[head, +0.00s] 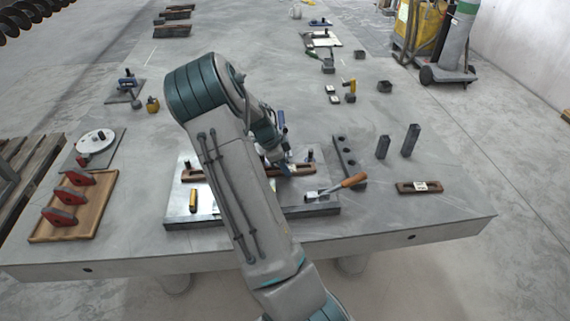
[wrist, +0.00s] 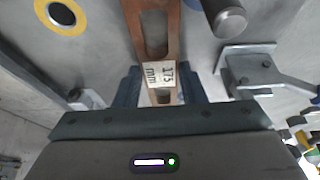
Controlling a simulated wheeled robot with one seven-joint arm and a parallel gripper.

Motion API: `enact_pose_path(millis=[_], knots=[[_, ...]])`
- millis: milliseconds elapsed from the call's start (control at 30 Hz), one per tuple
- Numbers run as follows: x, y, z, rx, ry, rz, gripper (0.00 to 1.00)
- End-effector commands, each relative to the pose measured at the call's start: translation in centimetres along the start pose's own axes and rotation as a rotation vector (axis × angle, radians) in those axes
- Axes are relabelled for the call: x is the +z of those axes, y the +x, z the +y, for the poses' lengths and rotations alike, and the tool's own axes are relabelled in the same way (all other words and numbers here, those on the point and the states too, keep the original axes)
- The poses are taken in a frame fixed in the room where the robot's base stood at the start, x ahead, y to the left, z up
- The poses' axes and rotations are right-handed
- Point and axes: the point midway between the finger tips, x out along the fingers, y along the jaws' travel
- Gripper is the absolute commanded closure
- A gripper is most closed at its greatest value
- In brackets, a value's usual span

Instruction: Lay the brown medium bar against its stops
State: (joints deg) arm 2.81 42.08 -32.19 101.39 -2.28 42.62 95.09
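A brown bar (head: 200,173) with long slots lies across the steel fixture plate, partly hidden behind my arm. In the wrist view the brown bar (wrist: 153,22) carries a white label reading 175 mm. My gripper (wrist: 160,88) is down at this bar, with one finger on each side of the labelled part. The fingers are very close to the bar's sides; I cannot tell whether they press on it. In the head view my gripper (head: 285,165) is at the right part of the bar. Dark posts (head: 187,163) stand behind the bar; contact with them is unclear.
A wooden-handled tool (head: 345,185) lies at the plate's right edge, and a yellow cylinder (head: 193,200) is at its left. Another brown labelled bar (head: 418,187) lies farther right, near two dark blocks (head: 410,140). A tray (head: 70,205) of red-and-dark parts is on the left.

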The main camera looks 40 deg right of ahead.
Motion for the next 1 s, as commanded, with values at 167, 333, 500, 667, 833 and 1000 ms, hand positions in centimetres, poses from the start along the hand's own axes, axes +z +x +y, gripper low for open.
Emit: enact_pose_path(millis=[167,333,500,667,833,1000], knots=[[0.0,0.0,0.0,0.0,0.0,0.0,0.42],[0.0,-0.1,0.0,0.0,0.0,0.0,0.42],[-0.1,-1.1,-0.1,-0.003,0.0,-0.001,0.42],[0.0,-4.3,-0.1,-0.005,0.0,-0.002,0.42],[0.0,-8.0,-0.1,-0.004,-0.001,-0.001,0.42],[0.0,-10.8,0.0,-0.002,-0.001,0.0,0.42]])
